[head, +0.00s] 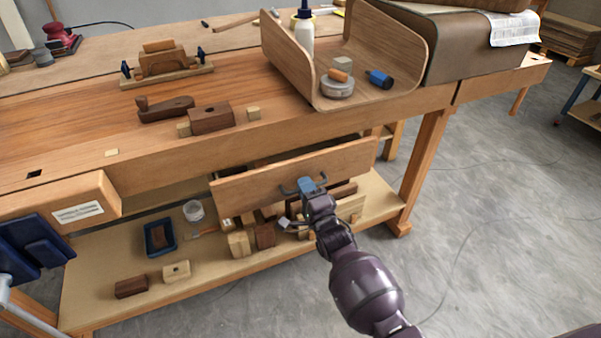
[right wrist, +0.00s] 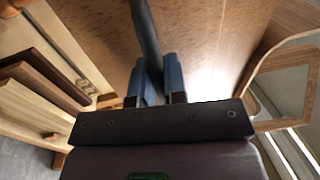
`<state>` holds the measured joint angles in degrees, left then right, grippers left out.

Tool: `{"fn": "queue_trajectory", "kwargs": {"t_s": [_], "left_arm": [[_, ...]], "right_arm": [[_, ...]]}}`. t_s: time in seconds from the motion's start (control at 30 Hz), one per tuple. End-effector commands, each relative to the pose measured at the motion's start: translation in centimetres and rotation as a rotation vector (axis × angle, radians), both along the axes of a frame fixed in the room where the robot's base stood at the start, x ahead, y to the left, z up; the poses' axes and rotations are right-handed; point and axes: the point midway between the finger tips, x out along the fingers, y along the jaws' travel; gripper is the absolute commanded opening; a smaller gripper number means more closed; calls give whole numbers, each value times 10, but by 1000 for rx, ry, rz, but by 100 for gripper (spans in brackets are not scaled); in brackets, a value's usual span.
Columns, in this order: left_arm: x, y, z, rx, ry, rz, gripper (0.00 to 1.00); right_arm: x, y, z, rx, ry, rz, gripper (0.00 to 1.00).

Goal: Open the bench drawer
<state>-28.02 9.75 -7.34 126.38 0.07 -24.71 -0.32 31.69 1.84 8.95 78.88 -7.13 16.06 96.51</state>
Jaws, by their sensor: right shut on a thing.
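The drawer's wooden front (head: 245,186) hangs below the bench's front edge, with a dark gap showing above its top edge. A dark bar handle (head: 287,190) sits on this front. My right gripper (head: 310,186) is shut on the handle, its blue fingers at the front's middle. In the right wrist view, the dark handle bar (right wrist: 145,35) passes between the blue fingers (right wrist: 158,82), against the brown drawer front (right wrist: 90,30). How far the drawer stands out is hard to tell. My left gripper is out of view.
The workbench top (head: 80,100) holds wooden planes and a bent wooden shell (head: 390,40) with a bottle. A lower shelf (head: 100,285) below the drawer carries wood blocks, a blue tray (head: 160,238) and a jar. A bench leg (head: 424,165) stands right of the drawer.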

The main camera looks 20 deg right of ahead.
Motion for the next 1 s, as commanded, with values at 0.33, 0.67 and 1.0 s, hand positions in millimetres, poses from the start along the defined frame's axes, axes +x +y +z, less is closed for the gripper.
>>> {"fn": "queue_trajectory", "kwargs": {"t_s": [0.33, 0.67, 1.0], "left_arm": [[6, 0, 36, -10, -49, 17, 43], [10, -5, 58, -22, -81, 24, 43], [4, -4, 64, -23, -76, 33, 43]], "right_arm": [[-90, -4, 8, -1, -5, -1, 0], [-173, -6, 5, 0, -3, 0, 0], [-223, -8, 2, -1, -1, 1, 0]]}}
